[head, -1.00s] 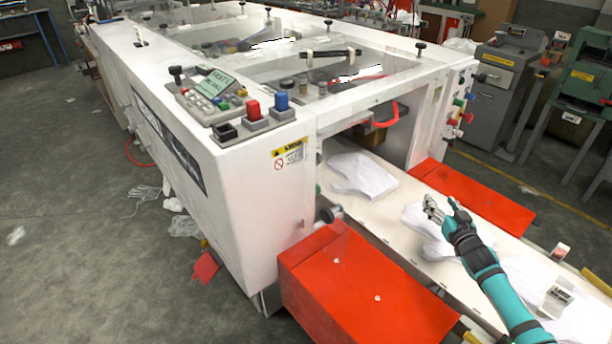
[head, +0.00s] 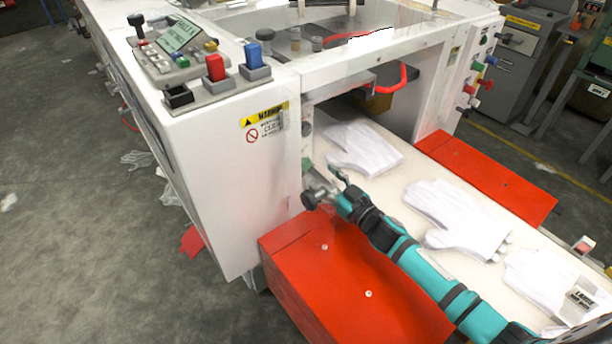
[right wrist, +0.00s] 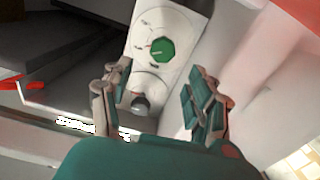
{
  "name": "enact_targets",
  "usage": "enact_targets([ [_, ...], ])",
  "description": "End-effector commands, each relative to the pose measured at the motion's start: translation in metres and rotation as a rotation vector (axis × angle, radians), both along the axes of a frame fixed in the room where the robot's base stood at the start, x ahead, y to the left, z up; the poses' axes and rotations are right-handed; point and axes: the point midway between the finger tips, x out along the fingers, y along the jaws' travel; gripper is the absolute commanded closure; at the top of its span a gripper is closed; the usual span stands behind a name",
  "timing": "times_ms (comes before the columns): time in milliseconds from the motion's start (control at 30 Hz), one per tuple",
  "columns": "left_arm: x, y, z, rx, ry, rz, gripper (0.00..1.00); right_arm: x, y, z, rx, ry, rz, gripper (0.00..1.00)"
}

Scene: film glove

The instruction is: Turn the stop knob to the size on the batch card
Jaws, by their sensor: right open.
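A white dial plate (right wrist: 182,22) with printed marks carries a green knob (right wrist: 161,50) and, below it, a dark round knob (right wrist: 141,101). In the head view, a green knob (head: 306,165) and a black knob (head: 309,200) sit on the machine's side by the belt opening. I cannot tell which is the stop knob. My right gripper (head: 330,186) is close to them; in the wrist view it is open (right wrist: 156,82), the dark knob between its fingers, contact unclear. A small card (head: 580,299) stands at the lower right, its print too small to read surely. My left gripper is out of view.
White gloves (head: 455,215) lie along the pale belt. Red covers flank it, one under my right arm (head: 340,275) and one beyond (head: 485,180). The white machine (head: 230,190) has a button panel (head: 205,75) on top and a clear window.

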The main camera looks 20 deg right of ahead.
Motion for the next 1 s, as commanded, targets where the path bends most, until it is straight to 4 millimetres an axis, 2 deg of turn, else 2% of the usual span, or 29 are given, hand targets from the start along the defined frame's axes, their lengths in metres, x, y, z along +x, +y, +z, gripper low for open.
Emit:
enact_targets([
  [33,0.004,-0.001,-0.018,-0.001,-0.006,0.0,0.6,0.0,0.0,-0.018,0.0,0.0,0.0,0.41],
  [67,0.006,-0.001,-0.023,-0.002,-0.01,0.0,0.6,0.0,0.0,-0.023,0.0,0.0,0.0,0.41],
  [100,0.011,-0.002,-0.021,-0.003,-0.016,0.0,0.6,0.009,0.003,-0.016,0.001,-0.006,0.0,0.41],
  [233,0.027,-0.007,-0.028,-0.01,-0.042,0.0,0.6,0.035,0.012,-0.015,0.0,-0.002,0.0,0.41],
  [500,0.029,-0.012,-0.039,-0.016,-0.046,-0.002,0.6,0.066,0.024,-0.014,0.001,0.0,-0.001,0.41],
  [867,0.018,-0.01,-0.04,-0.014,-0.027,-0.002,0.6,0.071,0.026,-0.012,0.001,0.001,0.0,0.41],
  [1000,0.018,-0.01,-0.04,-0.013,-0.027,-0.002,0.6,0.071,0.025,-0.012,0.001,0.0,-0.001,0.58],
])
